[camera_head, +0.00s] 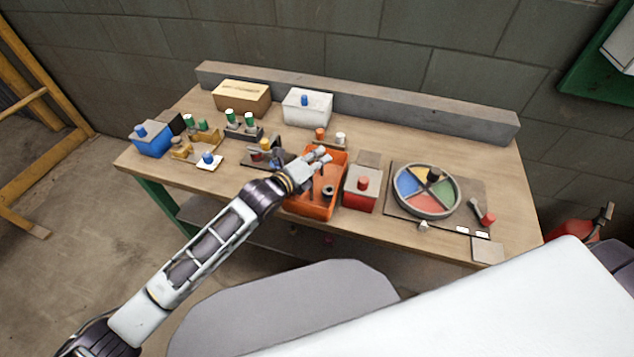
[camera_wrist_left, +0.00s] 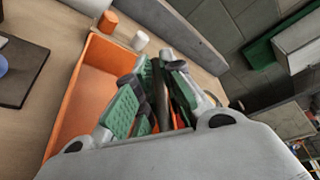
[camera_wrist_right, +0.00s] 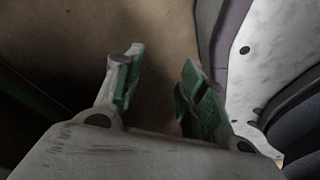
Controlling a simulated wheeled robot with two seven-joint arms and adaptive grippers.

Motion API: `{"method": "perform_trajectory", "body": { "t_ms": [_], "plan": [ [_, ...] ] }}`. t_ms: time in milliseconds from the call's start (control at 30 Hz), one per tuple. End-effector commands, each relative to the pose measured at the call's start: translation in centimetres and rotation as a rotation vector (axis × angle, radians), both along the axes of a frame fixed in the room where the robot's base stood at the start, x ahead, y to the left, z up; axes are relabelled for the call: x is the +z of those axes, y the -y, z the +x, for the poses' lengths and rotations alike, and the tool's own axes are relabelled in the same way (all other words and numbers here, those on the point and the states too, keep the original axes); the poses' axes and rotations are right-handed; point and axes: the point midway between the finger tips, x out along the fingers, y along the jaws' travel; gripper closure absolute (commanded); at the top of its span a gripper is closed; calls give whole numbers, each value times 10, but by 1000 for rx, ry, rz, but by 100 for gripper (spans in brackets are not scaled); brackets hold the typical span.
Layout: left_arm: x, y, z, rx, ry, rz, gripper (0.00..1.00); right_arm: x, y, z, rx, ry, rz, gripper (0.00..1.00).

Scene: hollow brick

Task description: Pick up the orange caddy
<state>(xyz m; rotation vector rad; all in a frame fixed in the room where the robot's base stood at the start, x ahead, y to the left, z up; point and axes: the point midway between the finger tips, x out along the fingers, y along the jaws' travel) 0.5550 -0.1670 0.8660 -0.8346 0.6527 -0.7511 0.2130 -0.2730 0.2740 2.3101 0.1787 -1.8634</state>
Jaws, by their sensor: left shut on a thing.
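The orange caddy (camera_head: 312,210) stands on the workbench near its front edge, just right of the middle of my left arm's reach. It also shows in the left wrist view (camera_wrist_left: 95,70), with its open inside and one side wall. My left gripper (camera_head: 316,160) is over the caddy, shut on a dark bar-like part that looks like its handle; the green finger pads lie on both sides of it in the left wrist view (camera_wrist_left: 158,100). The exact contact is partly hidden. My right gripper (camera_wrist_right: 160,90) is open and empty, with bare floor behind it.
A red and grey box (camera_head: 361,188) stands close to the caddy's right side. Further right is a round tray with coloured sectors (camera_head: 426,191). A white box (camera_head: 307,107) and a cardboard box (camera_head: 241,96) stand behind. A blue box (camera_head: 152,140) stands at the left end.

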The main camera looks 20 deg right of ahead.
Motion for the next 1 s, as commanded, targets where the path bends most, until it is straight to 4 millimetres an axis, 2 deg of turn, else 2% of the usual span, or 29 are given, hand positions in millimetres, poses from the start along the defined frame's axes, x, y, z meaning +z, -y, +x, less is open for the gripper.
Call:
{"method": "perform_trajectory", "body": {
  "t_ms": [567,767,1000],
  "plan": [
    [5,0,0,0,2,-1,100,0,0,0,0,-1,0,60],
    [23,0,1,-2,5,-3,100,1,1,-1,0,1,-1,60],
    [56,0,0,-2,6,-2,100,-1,5,-12,1,-14,-5,60]
  ]
}}
